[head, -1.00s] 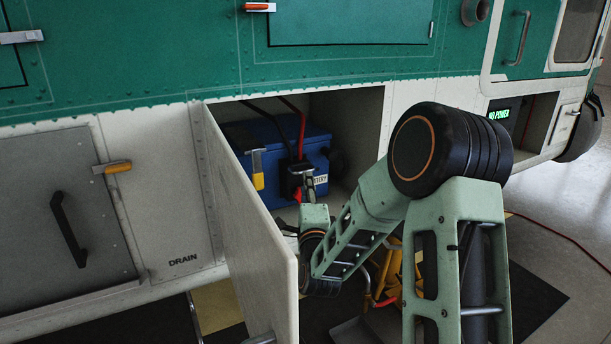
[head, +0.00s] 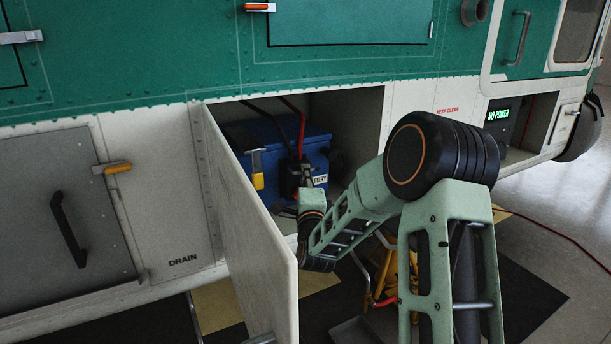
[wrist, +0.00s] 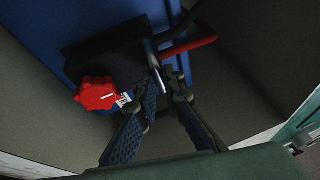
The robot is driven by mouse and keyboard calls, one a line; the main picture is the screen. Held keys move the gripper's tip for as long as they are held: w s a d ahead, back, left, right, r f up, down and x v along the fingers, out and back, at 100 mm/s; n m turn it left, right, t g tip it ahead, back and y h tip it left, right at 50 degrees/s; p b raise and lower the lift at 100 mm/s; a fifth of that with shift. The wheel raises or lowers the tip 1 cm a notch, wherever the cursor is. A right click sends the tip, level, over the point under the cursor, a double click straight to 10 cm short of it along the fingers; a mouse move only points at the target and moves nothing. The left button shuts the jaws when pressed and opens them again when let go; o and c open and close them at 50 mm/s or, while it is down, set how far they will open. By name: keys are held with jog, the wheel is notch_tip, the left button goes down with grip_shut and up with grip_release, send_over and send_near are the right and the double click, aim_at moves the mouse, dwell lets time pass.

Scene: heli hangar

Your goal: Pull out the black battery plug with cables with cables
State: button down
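The black battery plug (wrist: 105,50) sits against the blue battery (head: 270,150) inside the open bay. In the wrist view, a red cable (wrist: 190,46) and a dark cable run from the plug side, and a red round knob (wrist: 97,94) is beside it. My gripper (head: 304,172) is at the battery's front in the head view. In the wrist view, my gripper's fingers (wrist: 165,84) converge just beside the plug, with a pale curved piece between their tips. Whether they grip the plug is not clear. The gripper partly hides the plug in the head view.
The bay's door (head: 255,225) hangs open at the left of the arm. A yellow-handled latch (head: 257,170) is at the battery's left. The bay's right wall (head: 358,130) is close to the arm. Yellow equipment (head: 385,270) stands on the floor below.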

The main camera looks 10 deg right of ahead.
jog(key=shift+s, duration=0.1)
dwell(0.3)
jog(key=s, duration=0.1)
jog(key=s+d+b, duration=0.1)
jog(key=s, duration=0.1)
jog(key=shift+f+b, duration=0.15)
jog(key=shift+b, duration=0.15)
jog(key=c, duration=2)
grip_release()
jog(key=shift+s, duration=0.1)
jog(key=shift+c, duration=0.2)
jog(key=s+f, duration=0.1)
jog(key=s, duration=1)
jog(key=shift+s+a+f, duration=0.3)
jog(key=shift+s+a, duration=0.1)
jog(key=shift+a, duration=0.05)
